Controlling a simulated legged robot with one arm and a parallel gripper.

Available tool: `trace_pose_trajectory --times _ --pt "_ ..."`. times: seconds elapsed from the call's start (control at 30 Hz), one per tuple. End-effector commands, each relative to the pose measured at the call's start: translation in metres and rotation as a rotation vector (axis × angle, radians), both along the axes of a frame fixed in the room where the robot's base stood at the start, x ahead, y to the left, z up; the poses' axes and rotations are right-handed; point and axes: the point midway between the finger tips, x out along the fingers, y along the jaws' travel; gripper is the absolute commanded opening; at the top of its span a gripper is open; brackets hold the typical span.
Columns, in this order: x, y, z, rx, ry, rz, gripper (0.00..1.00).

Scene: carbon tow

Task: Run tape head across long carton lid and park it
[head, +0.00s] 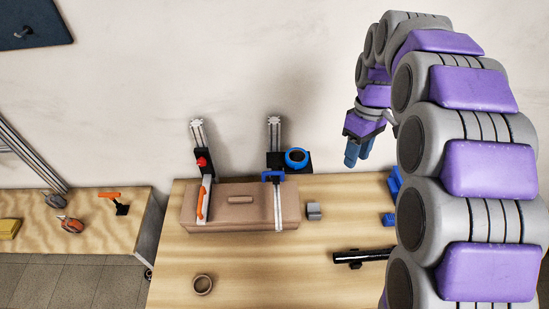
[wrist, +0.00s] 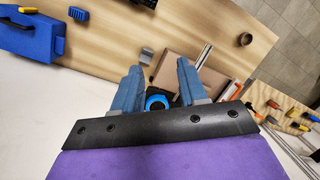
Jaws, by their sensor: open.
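A long brown carton (head: 240,213) lies on the wooden table, with a raised brown strip on its lid. In the wrist view, the roll (wrist: 157,102) and part of the carton (wrist: 180,72) show between and beyond the blue fingers (wrist: 159,66).
A second post with a red knob (head: 202,162) and orange handle (head: 201,204) stands at the carton's left. A grey block (head: 314,210), black tube (head: 362,257), blue box (wrist: 32,32) and brown ring (head: 202,284) lie around. The table front is mostly clear.

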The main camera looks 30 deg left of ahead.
Motion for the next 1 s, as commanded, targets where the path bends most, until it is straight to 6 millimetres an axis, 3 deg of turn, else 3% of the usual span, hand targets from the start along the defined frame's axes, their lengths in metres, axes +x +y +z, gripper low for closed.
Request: trace_pose_trajectory --times 0.13,0.33,0.7,0.83,1.0 --pt "0.027 0.043 0.008 0.02 0.008 0.157 0.42" --pt "0.049 0.101 0.007 0.048 0.024 0.369 0.42" --pt "0.057 0.201 -0.01 0.101 0.056 0.752 0.42" --pt "0.052 0.223 -0.018 0.114 0.067 0.848 0.42" --pt "0.049 0.236 -0.023 0.126 0.071 0.912 0.42"
